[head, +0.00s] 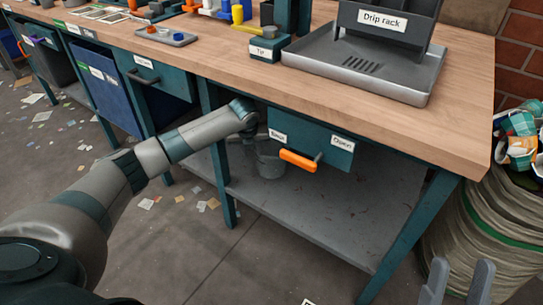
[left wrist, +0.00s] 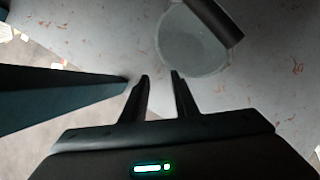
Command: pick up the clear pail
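The clear pail (head: 270,163) stands on the grey lower shelf under the workbench, partly hidden by my left arm and the drawer. In the left wrist view the pail (left wrist: 188,50) shows as a pale see-through round shape at top centre, just past the fingertips. My left gripper (left wrist: 160,76) has its two dark fingers apart with nothing between them. In the head view its fingers cannot be made out beside the pail. My right gripper (head: 457,275) is at the bottom right, its two grey fingers apart and empty.
A drawer (head: 325,147) with an orange handle (head: 299,160) hangs just above the pail. A teal table leg (left wrist: 60,95) stands left of my left gripper. A dark cylinder (left wrist: 217,18) overlaps the pail. The lower shelf (head: 310,220) is otherwise bare.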

